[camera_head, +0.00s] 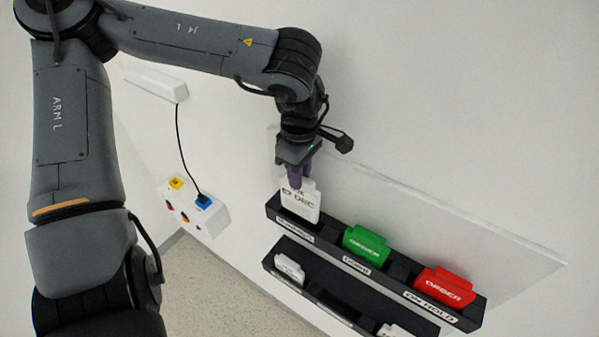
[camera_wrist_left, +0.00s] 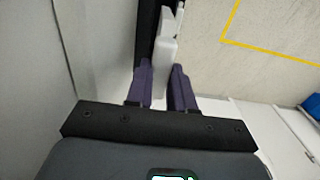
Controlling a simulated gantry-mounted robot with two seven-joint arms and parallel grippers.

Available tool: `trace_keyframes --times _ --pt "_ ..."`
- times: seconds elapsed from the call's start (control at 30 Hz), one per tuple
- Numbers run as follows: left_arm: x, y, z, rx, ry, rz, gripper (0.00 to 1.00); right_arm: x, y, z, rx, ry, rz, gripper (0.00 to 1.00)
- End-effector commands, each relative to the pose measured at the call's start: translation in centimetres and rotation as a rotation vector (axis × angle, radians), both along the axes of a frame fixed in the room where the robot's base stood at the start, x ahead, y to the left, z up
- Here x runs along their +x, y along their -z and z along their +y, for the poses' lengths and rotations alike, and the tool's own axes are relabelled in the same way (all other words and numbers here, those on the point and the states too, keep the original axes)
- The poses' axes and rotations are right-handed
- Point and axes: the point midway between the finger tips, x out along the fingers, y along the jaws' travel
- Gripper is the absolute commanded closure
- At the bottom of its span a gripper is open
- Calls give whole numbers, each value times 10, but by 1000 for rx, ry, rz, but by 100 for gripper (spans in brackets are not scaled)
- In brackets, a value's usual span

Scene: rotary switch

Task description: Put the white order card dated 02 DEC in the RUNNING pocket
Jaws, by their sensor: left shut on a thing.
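A white order card (camera_head: 301,201) stands upright at the leftmost pocket of the upper black rack (camera_head: 394,262); its print reads DEC, but the day number is too blurred to be sure. My left gripper (camera_head: 299,178) is shut on the card's top. In the left wrist view, the purple fingers of the left gripper (camera_wrist_left: 161,84) sit on either side of the white card (camera_wrist_left: 164,54). The leftmost pocket's label (camera_head: 296,231) looks like RUNNING but is small. The card's lower edge is hidden behind the pocket front. My right gripper is not in view.
A green card (camera_head: 366,244) sits in the middle upper pocket and a red card (camera_head: 444,288) in the ON HOLD pocket. A lower rack holds a white card (camera_head: 289,268) at left and another (camera_head: 393,331) at right. A switch box (camera_head: 205,216) hangs left.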

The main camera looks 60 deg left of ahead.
Motion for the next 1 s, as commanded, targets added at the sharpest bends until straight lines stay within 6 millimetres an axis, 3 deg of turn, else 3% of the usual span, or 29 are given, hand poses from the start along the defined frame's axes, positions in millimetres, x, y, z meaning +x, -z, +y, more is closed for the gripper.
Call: trace_keyframes --times 0.53,0.57,0.73,1.0 --pt "0 21 0 0 0 0 100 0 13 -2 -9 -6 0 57" --pt "0 19 0 0 0 0 75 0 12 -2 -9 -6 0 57" --pt "0 19 0 0 0 0 49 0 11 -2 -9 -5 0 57" --pt "0 19 0 0 0 0 48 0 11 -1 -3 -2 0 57"
